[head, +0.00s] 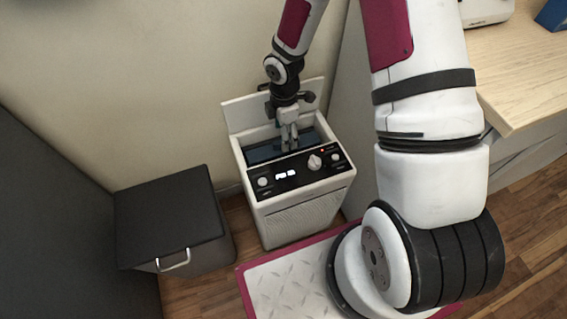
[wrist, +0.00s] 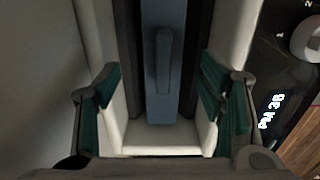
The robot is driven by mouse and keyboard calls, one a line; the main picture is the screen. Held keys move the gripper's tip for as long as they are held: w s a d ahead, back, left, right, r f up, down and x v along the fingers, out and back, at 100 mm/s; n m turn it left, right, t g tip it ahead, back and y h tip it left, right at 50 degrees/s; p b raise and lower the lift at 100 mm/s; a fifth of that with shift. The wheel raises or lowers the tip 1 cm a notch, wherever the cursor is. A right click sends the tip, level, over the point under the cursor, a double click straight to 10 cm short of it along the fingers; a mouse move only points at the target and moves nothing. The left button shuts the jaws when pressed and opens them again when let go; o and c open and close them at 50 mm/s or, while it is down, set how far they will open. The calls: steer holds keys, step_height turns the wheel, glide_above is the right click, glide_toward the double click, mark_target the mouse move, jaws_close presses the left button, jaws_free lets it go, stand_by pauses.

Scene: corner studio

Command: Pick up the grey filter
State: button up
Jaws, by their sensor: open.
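The grey filter (wrist: 162,95) is a narrow blue-grey bar with a raised grip along its middle. It sits in the open top of a white appliance (head: 302,215), between dark strips. My gripper (head: 290,143) points down into that opening in the head view. In the wrist view my gripper (wrist: 161,78) is open, with one green-padded finger on each side of the filter and a gap on both sides. Nothing is held. In the head view my gripper partly hides the opening, and I cannot make out the filter's grip there.
The appliance's raised lid (head: 243,113) stands behind the opening. Its black control panel (head: 290,174) with knobs and a lit display lies in front. A dark bin (head: 172,215) stands to the left. A wooden counter (head: 520,60) is at the right.

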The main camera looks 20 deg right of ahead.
steer(key=shift+s+f+b, duration=0.15)
steer(key=shift+f+b, duration=1.35)
steer(key=shift+f, duration=1.5)
steer(key=shift+r, duration=0.1)
jaws_close()
